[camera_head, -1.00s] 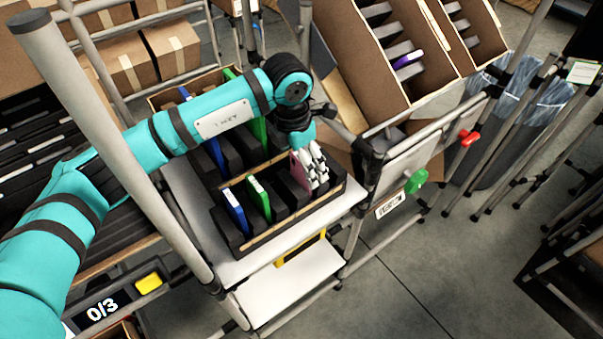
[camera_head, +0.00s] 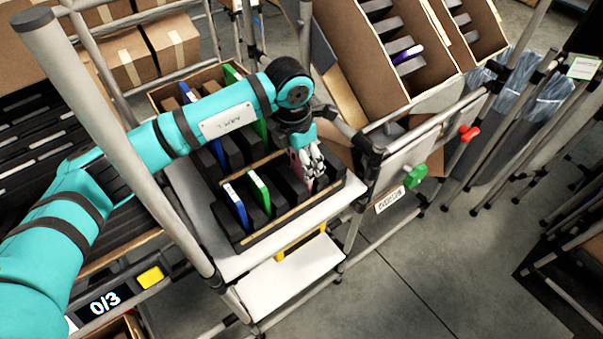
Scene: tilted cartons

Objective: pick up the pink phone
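The pink phone (camera_head: 295,163) stands upright in a slot at the right part of the front row of a black slotted rack (camera_head: 265,232). It is mostly hidden behind my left gripper (camera_head: 315,172). The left gripper points down at the phone, its fingers at or against the phone's right side. I cannot tell whether the fingers are closed on it. My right gripper is not in view.
A blue phone (camera_head: 236,207) and a green phone (camera_head: 259,192) stand in the same row. More blue and green phones stand behind. Tilted cartons (camera_head: 385,50) with dark slots, one holding a purple phone (camera_head: 408,55), are at the upper right. A grey post (camera_head: 115,145) crosses the left.

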